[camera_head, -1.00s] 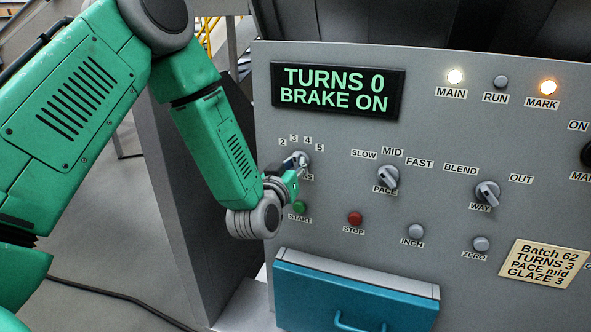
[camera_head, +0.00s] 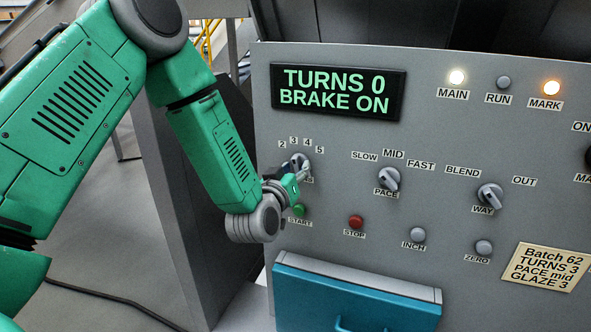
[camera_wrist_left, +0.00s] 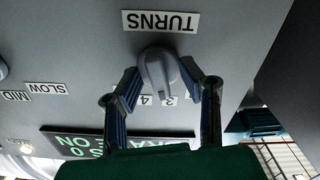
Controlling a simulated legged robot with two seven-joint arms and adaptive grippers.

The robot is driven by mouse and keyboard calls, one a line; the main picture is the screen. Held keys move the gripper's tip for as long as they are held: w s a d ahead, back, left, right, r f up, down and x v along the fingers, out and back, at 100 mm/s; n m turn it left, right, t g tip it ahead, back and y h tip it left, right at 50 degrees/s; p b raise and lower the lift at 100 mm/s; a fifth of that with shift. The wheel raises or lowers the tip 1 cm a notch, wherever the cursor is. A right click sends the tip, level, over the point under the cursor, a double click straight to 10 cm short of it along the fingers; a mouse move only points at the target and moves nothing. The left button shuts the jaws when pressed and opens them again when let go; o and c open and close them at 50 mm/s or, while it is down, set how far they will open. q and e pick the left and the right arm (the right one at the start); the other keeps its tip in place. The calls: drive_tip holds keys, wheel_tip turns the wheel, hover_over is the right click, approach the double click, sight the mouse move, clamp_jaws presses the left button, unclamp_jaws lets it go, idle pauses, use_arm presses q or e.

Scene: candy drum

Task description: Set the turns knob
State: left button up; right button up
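The grey TURNS knob (camera_head: 297,161) sits on the upright panel below the numbers 2 to 5. In the left wrist view the knob (camera_wrist_left: 158,73) appears upside down, its narrow grip ending between the 3 and 4 labels. My left gripper (camera_head: 291,178) is at the knob. In the wrist view its two fingers (camera_wrist_left: 161,72) stand apart, one on each side of the knob; whether they touch it I cannot tell. The display (camera_head: 337,92) reads TURNS 0, BRAKE ON. A card (camera_head: 545,267) reads Batch 62, TURNS 3, PACE mid, GLAZE 3. My right gripper is out of view.
The green START button (camera_head: 299,210) is just below my left gripper. The red STOP button (camera_head: 355,222), PACE knob (camera_head: 388,179) and WAY knob (camera_head: 490,195) are to the right. A teal drawer (camera_head: 350,300) juts out below. MAIN and MARK lamps are lit.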

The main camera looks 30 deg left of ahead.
use_arm(q)
drive_tip(key=shift+s+r, duration=0.15)
drive_tip(key=shift+s, duration=0.05)
drive_tip(key=v, duration=1.1)
drive_tip(key=shift+s+f, duration=0.2)
drive_tip(key=shift+s, duration=0.05)
drive_tip(key=shift+d+f, duration=0.1)
drive_tip(key=s+d+f+m+g+h+b, duration=0.1)
drive_tip(key=s+d+f+g+b, duration=0.15)
drive_tip(key=f, duration=0.65)
drive_tip(key=s+d+f+m+g+h+b, duration=0.1)
drive_tip(key=s+f+m+g+h+b, duration=0.2)
drive_tip(key=f, duration=0.6)
drive_tip(key=s+d+f+g+b, duration=0.1)
drive_tip(key=s+d+f+g, duration=0.2)
drive_tip(key=f, duration=0.6)
drive_tip(key=s+f+m+g+b, duration=0.2)
drive_tip(key=s+f+g+b, duration=0.2)
drive_tip(key=s+f+g, duration=0.4)
drive_tip(key=s+f, duration=0.6)
drive_tip(key=s, duration=0.4)
drive_tip(key=shift+s+f, duration=0.25)
drive_tip(key=shift+s, duration=0.05)
